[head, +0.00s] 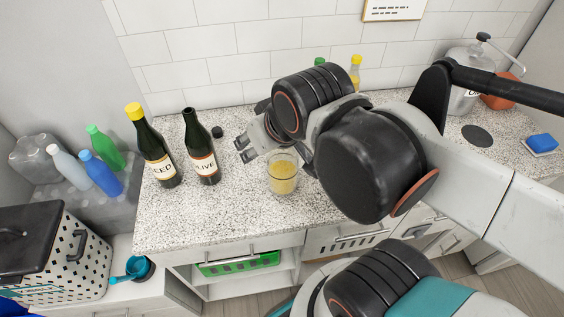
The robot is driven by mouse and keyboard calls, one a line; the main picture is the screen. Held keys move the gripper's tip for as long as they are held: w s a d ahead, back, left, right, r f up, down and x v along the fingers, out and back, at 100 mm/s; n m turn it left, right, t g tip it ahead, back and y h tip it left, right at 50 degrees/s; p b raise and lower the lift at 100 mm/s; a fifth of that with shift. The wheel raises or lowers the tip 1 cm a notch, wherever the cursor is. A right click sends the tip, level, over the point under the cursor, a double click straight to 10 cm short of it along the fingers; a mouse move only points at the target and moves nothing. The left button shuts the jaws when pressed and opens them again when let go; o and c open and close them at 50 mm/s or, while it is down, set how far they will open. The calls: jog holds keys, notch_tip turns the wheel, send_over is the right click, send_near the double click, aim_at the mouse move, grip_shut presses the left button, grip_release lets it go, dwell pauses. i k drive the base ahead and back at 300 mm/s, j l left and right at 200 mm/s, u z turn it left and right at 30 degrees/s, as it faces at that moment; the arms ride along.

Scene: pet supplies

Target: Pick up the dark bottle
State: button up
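Two dark bottles stand upright on the speckled counter (190,225). The left one (152,148) has a yellow cap and a pale label ending in "EED". The right one (199,148) has no cap on its neck and a label reading "OLIVE". My gripper (242,150) is to the right of the "OLIVE" bottle, pointing left toward it, with a gap between. Its fingertips look apart and nothing shows between them. The arm hides part of the gripper and the counter behind.
A small dark cap (217,132) lies beside the "OLIVE" bottle. A glass of yellow contents (282,175) stands just below my gripper. Green (319,61) and yellow (355,70) bottle tops show behind my arm. Several plastic bottles stand at the left. The counter's front left is clear.

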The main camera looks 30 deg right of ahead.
aim_at(199, 142)
jog(key=k+j+z, duration=0.35)
jog(key=k, duration=0.2)
jog(key=k+j+z, duration=0.1)
jog(key=k+z, duration=0.25)
jog(key=k, duration=0.2)
